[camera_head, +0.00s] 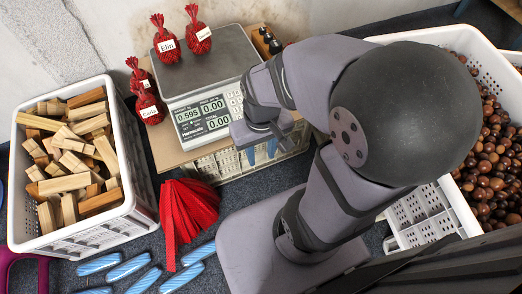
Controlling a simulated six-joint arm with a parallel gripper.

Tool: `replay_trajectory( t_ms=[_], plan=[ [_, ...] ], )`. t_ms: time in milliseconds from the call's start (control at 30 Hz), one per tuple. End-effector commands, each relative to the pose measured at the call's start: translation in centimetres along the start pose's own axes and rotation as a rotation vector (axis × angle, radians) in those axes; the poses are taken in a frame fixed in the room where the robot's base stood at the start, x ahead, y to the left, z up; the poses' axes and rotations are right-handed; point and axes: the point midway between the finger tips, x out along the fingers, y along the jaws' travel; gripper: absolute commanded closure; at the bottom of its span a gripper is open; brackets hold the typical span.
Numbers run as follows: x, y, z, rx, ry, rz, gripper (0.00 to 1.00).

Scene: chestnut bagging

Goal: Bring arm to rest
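My arm is bent over the middle of the view. My gripper (261,151) points down in front of the scale, near the edge of the wooden board. Its two blue fingertips show apart with nothing visible between them. The scale (205,75) reads 0.595 on its display. Two filled red net bags stand on its plate: one labelled Elin (165,48) and one with a white label (198,38). Two more filled red bags stand on the board left of the scale, one at the back (140,75) and one in front labelled Carla (149,108).
A white crate of wood pieces (143,196) stands at left. A crate of chestnuts (420,205) stands at right, partly behind my arm. Red empty nets (187,212) and several blue striped rolls (130,267) are at the front. A wall is behind.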

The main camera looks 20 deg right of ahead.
Motion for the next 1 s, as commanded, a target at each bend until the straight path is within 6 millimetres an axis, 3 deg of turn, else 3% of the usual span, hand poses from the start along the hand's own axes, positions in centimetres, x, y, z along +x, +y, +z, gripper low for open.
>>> replay_trajectory(
  t_ms=[300,467,667,1000],
  plan=[
    [0.0,0.0,0.0,-0.001,0.0,0.0,0.67],
    [-1.4,0.1,-0.1,-0.002,0.001,0.002,0.67],
    [-5.3,0.1,-0.1,-0.003,0.001,0.003,0.67],
    [-15.0,0.0,-0.1,-0.003,0.002,0.003,0.67]
  ],
)
